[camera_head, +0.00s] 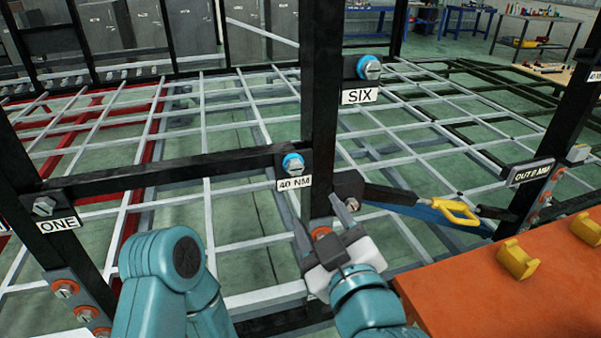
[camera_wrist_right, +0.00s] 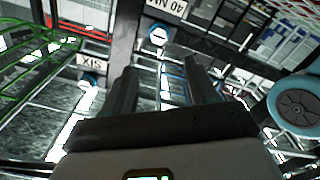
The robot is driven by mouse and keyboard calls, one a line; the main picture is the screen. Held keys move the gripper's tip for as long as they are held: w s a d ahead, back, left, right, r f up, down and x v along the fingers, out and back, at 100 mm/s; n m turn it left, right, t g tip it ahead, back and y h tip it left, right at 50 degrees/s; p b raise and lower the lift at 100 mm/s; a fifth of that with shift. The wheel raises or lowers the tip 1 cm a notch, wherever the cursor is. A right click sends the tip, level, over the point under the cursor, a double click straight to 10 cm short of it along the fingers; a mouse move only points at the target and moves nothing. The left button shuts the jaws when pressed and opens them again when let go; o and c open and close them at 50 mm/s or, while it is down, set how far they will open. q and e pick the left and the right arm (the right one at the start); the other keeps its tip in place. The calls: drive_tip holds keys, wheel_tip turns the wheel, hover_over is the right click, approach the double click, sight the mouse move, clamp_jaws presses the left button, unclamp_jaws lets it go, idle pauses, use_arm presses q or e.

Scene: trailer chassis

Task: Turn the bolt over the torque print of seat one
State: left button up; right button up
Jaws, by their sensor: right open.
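In the head view, a silver bolt with a blue ring (camera_head: 293,163) sits on a black post directly above the "40 NM" print (camera_head: 295,184). The "ONE" plate (camera_head: 58,225) is on the left post, under a plain silver bolt (camera_head: 44,206). My right gripper (camera_head: 322,212) is open and empty, its fingers pointing up, below and slightly right of the 40 NM print, apart from the bolt. In the wrist view, upside down, the blue-ringed bolt (camera_wrist_right: 158,37) shows beyond the open fingers (camera_wrist_right: 160,75), beside the 40 NM print (camera_wrist_right: 165,9). My left gripper is not in view.
Another blue-ringed bolt (camera_head: 369,67) sits above the "SIX" plate (camera_head: 363,96). A bracket with a bolt (camera_head: 350,187) is right of my gripper. A yellow-handled tool (camera_head: 455,211) and an orange bench (camera_head: 510,285) are at right. A black crossbar (camera_head: 165,172) spans the posts.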

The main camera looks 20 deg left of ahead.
sight(297, 170)
drive_tip(key=p+x, duration=0.1)
drive_tip(key=x, duration=1)
drive_tip(key=shift+p, duration=0.3)
drive_tip(key=shift+w+a+f, duration=0.1)
drive_tip(key=shift+w+a, duration=0.15)
drive_tip(key=shift+w, duration=0.35)
drive_tip(key=shift+s, duration=0.1)
drive_tip(key=c, duration=1.1)
drive_tip(key=shift+o, duration=0.2)
